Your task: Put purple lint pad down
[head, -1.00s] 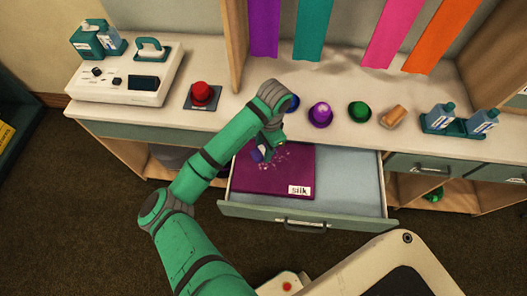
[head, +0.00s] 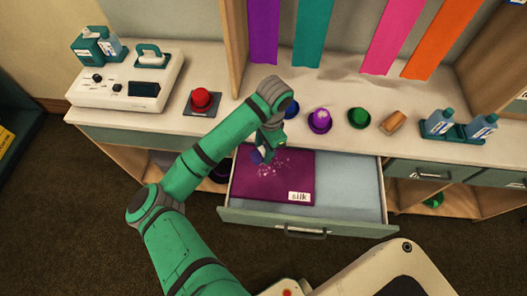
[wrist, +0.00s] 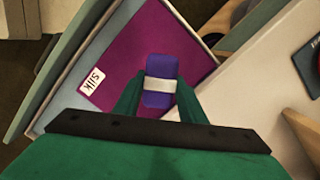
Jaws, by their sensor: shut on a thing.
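The purple lint pad, a blue-purple block with a white band, shows in the wrist view (wrist: 160,68) between my fingers. My gripper (wrist: 158,98) is shut on it. In the head view my gripper (head: 266,152) is over the left part of the open drawer, with the pad partly hidden below it. Under it lies a flat purple cloth (head: 288,182) labelled "silk", with pale lint specks on it. I cannot tell whether the pad touches the cloth.
The drawer (head: 350,190) is pulled out, with bare lining right of the cloth. On the counter stand a red button (head: 202,99), a purple knob (head: 320,120), a green knob (head: 359,117), a tan roll (head: 393,121) and bottles in a teal tray (head: 460,130). A white machine (head: 125,80) is at left.

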